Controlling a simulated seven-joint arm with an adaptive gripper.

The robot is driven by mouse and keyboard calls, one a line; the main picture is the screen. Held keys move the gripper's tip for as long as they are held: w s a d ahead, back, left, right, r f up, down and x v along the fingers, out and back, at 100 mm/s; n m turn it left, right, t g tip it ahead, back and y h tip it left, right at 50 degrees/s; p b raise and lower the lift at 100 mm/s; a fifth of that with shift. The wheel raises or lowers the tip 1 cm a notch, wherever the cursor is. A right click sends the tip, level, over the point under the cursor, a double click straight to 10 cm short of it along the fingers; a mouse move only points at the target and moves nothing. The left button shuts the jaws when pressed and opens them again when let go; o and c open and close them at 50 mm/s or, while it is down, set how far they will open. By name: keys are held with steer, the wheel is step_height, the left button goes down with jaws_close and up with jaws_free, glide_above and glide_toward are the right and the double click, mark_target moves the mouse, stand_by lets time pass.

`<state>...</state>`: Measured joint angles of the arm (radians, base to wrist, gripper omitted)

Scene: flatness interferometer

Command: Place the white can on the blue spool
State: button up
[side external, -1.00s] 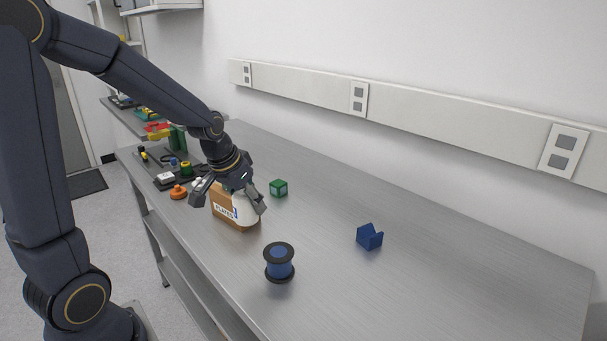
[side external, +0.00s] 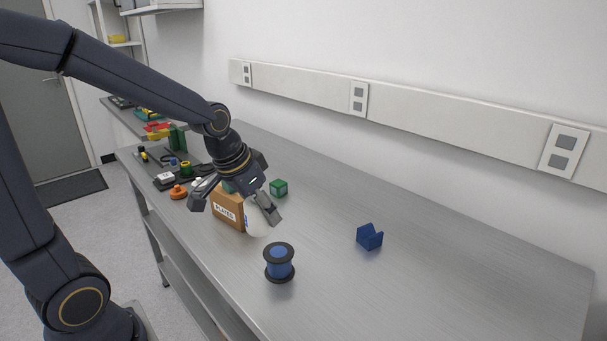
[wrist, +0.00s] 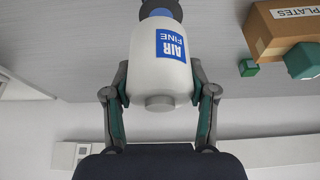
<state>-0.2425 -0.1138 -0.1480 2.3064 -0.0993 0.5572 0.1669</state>
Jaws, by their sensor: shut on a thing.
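The white can (wrist: 160,62) has a blue "AIR FINE" label and is held between the two fingers of my gripper (wrist: 160,95) in the wrist view. In the side view the can (side external: 258,222) is partly hidden by my gripper (side external: 236,205), in front of the cardboard box. The blue spool (side external: 279,262) stands upright on the bench with black flanges, to the right of and nearer than the can. In the wrist view the spool (wrist: 160,8) shows just beyond the can's far end, mostly hidden by it. I cannot tell whether they touch.
A cardboard box marked PLATES (side external: 227,208) stands beside the can. A green cube (side external: 278,187) lies behind it, and a blue V-shaped block (side external: 369,237) to the right. Small parts, including an orange knob (side external: 178,191), sit at the left. The bench's right side is clear.

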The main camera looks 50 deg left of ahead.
steer(key=w+f, duration=0.4)
steer(key=f, duration=0.1)
steer(key=shift+a, duration=0.1)
steer(key=shift+w+f, duration=0.15)
steer(key=shift+f, duration=0.8)
steer(key=shift+w+f, duration=0.1)
steer(key=shift+f, duration=0.8)
steer(key=shift+f, duration=0.1)
steer(key=o, duration=1.2)
steer(key=v, duration=1.2)
steer(key=shift+t, duration=0.5)
steer(key=s+r, duration=0.1)
steer(key=s, duration=0.3)
steer(key=s+d+r, duration=0.1)
steer(key=s+r, duration=0.1)
steer(key=s, duration=0.2)
steer(key=s+d+r, duration=0.1)
steer(key=s, duration=0.4)
steer(key=shift+d+r, duration=0.15)
steer(key=shift+r, duration=0.1)
